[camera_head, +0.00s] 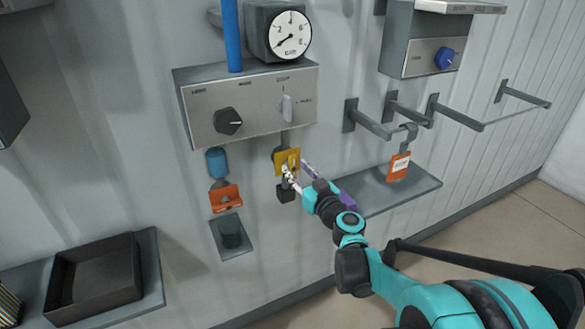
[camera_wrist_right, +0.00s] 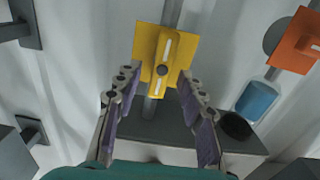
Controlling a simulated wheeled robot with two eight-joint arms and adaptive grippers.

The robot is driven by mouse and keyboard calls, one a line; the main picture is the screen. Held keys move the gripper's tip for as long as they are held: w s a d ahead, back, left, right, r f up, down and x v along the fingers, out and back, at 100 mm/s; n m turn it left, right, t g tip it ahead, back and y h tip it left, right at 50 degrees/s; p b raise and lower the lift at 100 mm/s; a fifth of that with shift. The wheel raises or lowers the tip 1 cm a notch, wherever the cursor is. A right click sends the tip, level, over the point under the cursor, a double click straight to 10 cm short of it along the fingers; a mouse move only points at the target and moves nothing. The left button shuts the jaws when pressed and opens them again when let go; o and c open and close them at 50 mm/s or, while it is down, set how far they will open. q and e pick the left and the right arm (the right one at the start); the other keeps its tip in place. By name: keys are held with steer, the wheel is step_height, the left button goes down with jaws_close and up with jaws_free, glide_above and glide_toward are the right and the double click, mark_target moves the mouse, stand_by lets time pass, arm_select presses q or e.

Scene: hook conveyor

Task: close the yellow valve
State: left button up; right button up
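The yellow valve (camera_head: 283,158) is a square yellow plate with a yellow handle on a grey vertical pipe below the control panel. In the right wrist view the yellow valve (camera_wrist_right: 150,45) is ahead of the fingers, its white-marked handle running nearly up and down with a slight tilt. My right gripper (camera_head: 297,168) is at the valve's lower right in the head view. In the wrist view my right gripper (camera_wrist_right: 155,82) is open, with the lower handle between the fingertips and gaps on both sides. My left gripper is not in view.
An orange valve (camera_head: 226,198) under a blue pipe piece sits left of the yellow one. The control panel (camera_head: 195,97) with knob and switch is above, beside a gauge (camera_head: 290,35). Wall hooks (camera_head: 370,123), a hanging orange tag (camera_head: 398,167) and a shelf (camera_head: 415,188) are to the right.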

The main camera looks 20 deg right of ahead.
mark_target(294, 167)
steer(key=shift+w+a, duration=0.1)
steer(key=shift+w, duration=1.4)
jaws_close()
